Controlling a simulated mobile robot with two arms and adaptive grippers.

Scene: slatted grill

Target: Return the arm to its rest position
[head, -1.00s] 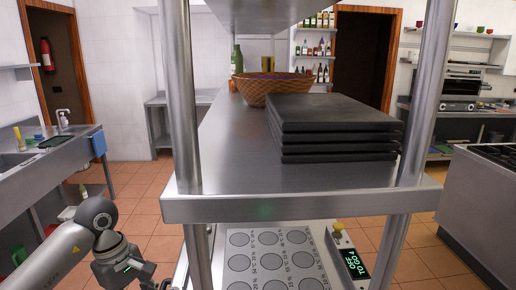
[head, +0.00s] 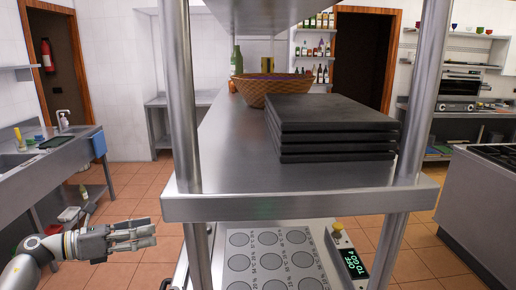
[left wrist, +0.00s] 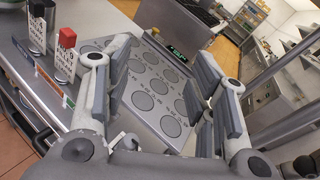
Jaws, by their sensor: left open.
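My left gripper (head: 140,234) is at the lower left of the head view, in the air left of the steel shelf unit. Its fingers point right, towards the unit. In the left wrist view my left gripper (left wrist: 155,105) has its two fingers spread wide, with nothing between them. Beyond the fingers lies a grey panel (left wrist: 160,120) with rows of dark round spots. My right gripper is in neither view.
The steel shelf (head: 300,207) holds a stack of black slabs (head: 330,130) and a woven bowl (head: 268,92). Its post (head: 180,100) stands right of my left arm. A sink counter (head: 50,165) is at the left. Tiled floor (head: 135,190) lies between.

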